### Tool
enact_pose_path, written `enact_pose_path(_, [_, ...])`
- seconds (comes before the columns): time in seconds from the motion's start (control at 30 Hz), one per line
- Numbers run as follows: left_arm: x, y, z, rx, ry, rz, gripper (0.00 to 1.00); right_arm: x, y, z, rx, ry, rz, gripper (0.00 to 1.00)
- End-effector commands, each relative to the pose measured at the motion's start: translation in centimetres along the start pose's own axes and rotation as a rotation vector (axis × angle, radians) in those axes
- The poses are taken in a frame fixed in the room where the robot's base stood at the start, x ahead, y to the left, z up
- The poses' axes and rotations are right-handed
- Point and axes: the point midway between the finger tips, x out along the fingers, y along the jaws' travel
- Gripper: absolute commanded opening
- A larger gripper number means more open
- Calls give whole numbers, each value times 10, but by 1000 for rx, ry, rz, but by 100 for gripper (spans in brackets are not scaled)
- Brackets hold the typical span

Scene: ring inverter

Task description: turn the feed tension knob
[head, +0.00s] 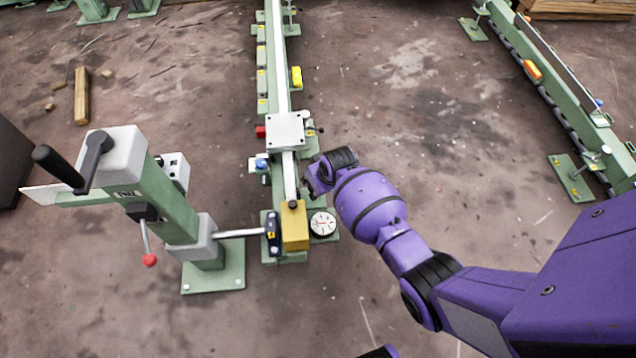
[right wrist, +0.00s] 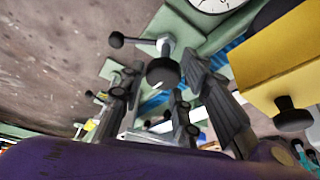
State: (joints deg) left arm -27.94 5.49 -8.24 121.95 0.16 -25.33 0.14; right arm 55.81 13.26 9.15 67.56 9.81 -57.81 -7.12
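In the right wrist view, a round black knob (right wrist: 163,72) on a light metal stem sits between and just beyond the fingertips of my right gripper (right wrist: 160,80). The fingers stand apart, one on each side of the knob, and I see no clear contact. In the head view, my right gripper (head: 309,180) is at the right side of the green rail machine (head: 279,60), just below the grey plate (head: 285,131); it hides that knob. No label shows that this is the feed tension knob. My left gripper is not in view.
A yellow block (head: 295,226) and a round dial (head: 322,223) sit at the rail's near end. A green post with a black crank handle (head: 90,160) stands at left. Another green rail (head: 565,85) runs along the right. Bare floor lies between the rails.

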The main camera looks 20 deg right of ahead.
Motion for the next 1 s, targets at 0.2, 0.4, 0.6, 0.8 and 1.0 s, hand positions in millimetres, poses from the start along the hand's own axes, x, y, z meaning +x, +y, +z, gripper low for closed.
enact_pose_path(0.2, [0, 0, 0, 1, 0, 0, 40, 0, 4, 0, -3, 1, 7, 2])
enact_pose_path(0.4, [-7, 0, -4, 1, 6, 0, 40, -1, 8, -2, -86, 1, -22, 2])
enact_pose_path(0.6, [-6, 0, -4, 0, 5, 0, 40, 0, 8, -1, -96, 2, -26, 2])
enact_pose_path(0.8, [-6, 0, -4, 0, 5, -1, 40, 0, 9, -2, -95, 3, -24, 41])
enact_pose_path(1.0, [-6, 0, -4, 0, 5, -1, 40, 0, 6, -1, -94, 2, -29, 41])
